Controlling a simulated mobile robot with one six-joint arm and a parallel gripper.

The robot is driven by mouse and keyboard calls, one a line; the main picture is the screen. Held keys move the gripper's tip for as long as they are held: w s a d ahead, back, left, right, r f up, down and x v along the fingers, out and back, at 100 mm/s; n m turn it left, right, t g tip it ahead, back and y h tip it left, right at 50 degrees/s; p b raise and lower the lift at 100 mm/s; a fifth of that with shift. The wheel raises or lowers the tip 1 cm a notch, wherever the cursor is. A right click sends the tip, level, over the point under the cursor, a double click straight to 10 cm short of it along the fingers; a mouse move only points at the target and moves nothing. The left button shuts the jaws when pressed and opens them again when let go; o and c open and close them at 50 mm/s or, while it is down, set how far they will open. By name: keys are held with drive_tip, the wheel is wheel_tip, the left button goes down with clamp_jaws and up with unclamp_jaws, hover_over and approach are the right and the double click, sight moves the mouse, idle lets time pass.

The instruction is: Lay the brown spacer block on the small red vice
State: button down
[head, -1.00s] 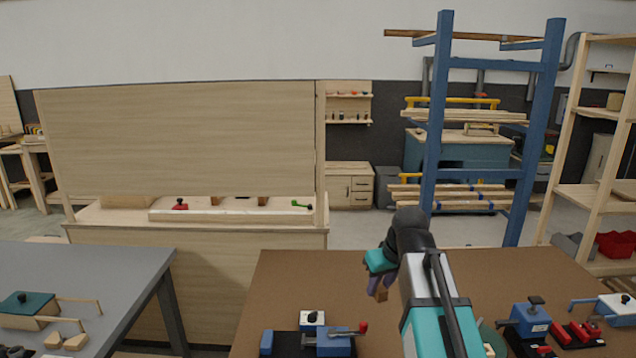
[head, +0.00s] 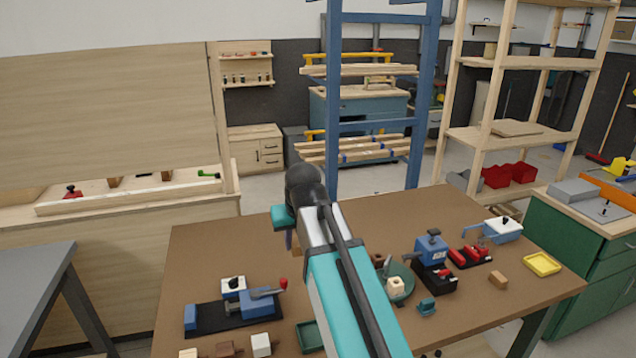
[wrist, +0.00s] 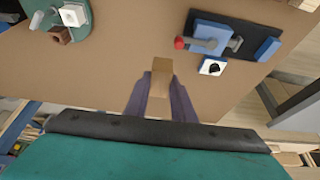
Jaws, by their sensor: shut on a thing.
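My gripper (wrist: 160,98) is shut on a brown block, the spacer block (wrist: 161,70), which sticks out beyond the fingers above the brown table in the wrist view. In the head view my arm hides most of the gripper, and only a bit of the block (head: 296,243) shows. The small red vice (head: 470,254) stands on a dark base at the right of the table, well to the right of my gripper. It is not in the wrist view.
A blue vice (head: 432,250) stands just left of the red one. A green round plate (head: 402,280) holds small blocks. A larger blue vice (head: 257,302) is at front left. A yellow tray (head: 542,263) and a loose brown block (head: 498,280) lie at right. The table's back middle is clear.

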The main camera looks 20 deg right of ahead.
drive_tip(key=s+f, duration=0.5)
drive_tip(key=f, duration=0.1)
drive_tip(key=shift+f, duration=0.2)
idle(0.4)
